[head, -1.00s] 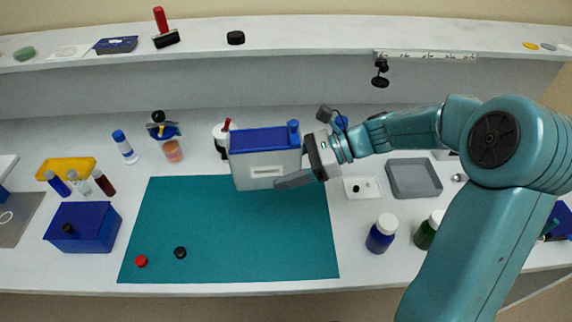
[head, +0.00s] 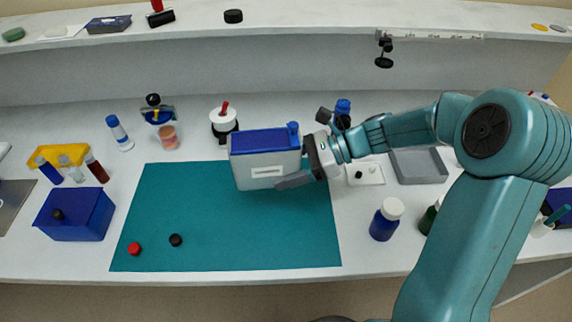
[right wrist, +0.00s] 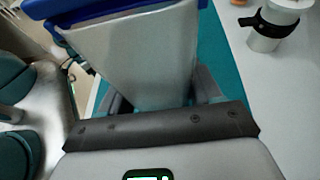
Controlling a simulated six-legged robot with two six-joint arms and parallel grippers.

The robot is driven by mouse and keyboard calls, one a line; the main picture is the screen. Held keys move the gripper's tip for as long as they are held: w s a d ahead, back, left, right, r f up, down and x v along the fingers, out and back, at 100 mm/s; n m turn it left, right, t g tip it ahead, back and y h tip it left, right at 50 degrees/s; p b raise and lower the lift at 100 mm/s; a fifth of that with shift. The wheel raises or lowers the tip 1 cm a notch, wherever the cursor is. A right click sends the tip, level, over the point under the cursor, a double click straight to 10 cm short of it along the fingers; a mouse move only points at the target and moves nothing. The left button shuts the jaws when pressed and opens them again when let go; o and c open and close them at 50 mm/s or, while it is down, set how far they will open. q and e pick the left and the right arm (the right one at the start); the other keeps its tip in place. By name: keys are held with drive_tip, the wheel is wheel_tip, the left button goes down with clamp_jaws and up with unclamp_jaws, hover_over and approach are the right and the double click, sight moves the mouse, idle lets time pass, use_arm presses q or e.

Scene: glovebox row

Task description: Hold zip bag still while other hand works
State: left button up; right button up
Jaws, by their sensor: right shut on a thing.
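The zip bag (head: 262,172) is a pale grey, box-like pouch with a blue top strip and a small blue tab at its right end. It stands roughly upright over the back right part of the teal mat (head: 215,225). My right gripper (head: 300,165) is shut on its right side. In the right wrist view, the bag's pale side (right wrist: 150,55) and blue edge lie between the fingers (right wrist: 165,98). I cannot tell whether its bottom touches the mat. My left gripper is not in view.
A white-and-black container (head: 222,122) stands behind the bag. A red cap (head: 134,248) and black cap (head: 175,240) lie on the mat's front left. A blue box (head: 75,215) stands left, a blue bottle (head: 386,220) right. The mat's front middle is clear.

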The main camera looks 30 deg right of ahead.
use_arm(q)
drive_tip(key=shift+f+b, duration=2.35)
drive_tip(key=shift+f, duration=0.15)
use_arm(e)
hover_over(286, 201)
drive_tip(key=shift+f, duration=3.55)
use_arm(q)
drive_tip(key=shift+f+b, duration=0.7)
use_arm(e)
drive_tip(key=shift+f, duration=1.05)
